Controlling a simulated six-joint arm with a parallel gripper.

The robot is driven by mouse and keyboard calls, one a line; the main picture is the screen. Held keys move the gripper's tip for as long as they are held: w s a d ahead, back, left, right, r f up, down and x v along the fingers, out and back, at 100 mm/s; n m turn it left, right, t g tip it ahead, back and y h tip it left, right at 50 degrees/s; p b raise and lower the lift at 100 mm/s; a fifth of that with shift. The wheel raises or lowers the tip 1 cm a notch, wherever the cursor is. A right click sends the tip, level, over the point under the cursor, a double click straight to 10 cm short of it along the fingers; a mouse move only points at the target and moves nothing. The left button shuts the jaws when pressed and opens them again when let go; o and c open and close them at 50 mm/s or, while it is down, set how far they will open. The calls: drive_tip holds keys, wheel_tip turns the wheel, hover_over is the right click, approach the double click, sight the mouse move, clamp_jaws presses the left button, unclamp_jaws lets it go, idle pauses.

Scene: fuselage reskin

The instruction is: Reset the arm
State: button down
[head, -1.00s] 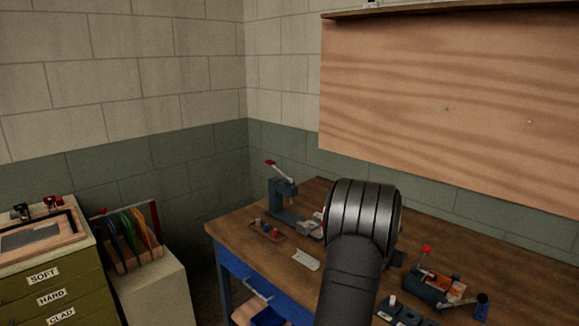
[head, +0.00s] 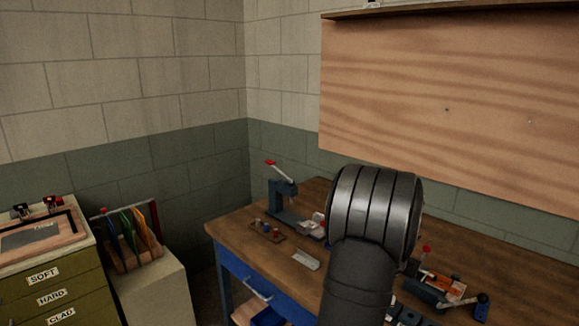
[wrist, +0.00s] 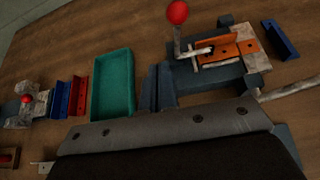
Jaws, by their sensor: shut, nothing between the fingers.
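My arm (head: 374,215) rises in front of the workbench in the head view, its rounded joint toward the camera. It hides the middle of the bench, and my gripper cannot be seen there. In the wrist view my gripper (wrist: 159,85) shows as two dark fingers close together, shut with nothing held. They are over the bench between a green tray (wrist: 111,84) on the left and a blue-grey fixture (wrist: 190,80) with a red-knobbed lever and an orange angle piece (wrist: 228,49) on the right. Whether the fingers touch anything is unclear.
The wooden workbench (head: 228,226) carries a lever press (head: 283,199), a small tray of coloured items (head: 267,230) and a pale plate (head: 306,260). A drawer cabinet (head: 50,285) and a rack of coloured sheets (head: 132,240) stand left. The bench's front left corner is clear.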

drive_tip(key=s+a, duration=0.2)
drive_tip(key=s, duration=0.4)
drive_tip(key=shift+n+g+h, duration=0.4)
drive_tip(key=shift+n, duration=0.1)
drive_tip(key=w+f, duration=0.2)
drive_tip(key=w, duration=0.2)
drive_tip(key=w+f, duration=0.2)
drive_tip(key=w, duration=0.3)
drive_tip(key=w+d+f, duration=0.1)
drive_tip(key=w+f, duration=0.1)
drive_tip(key=w, duration=0.2)
drive_tip(key=shift+w+f, duration=0.1)
drive_tip(key=shift+w, duration=0.3)
drive_tip(key=shift+a+f+n+h, duration=0.1)
drive_tip(key=shift+f+n+h, duration=0.25)
drive_tip(key=shift+n+h, duration=0.05)
drive_tip(key=f, duration=0.1)
drive_tip(key=s+f, duration=0.1)
drive_tip(key=f, duration=0.1)
drive_tip(key=shift+f, duration=0.15)
drive_tip(key=shift+v, duration=2.55)
drive_tip(key=shift+s+f, duration=0.1)
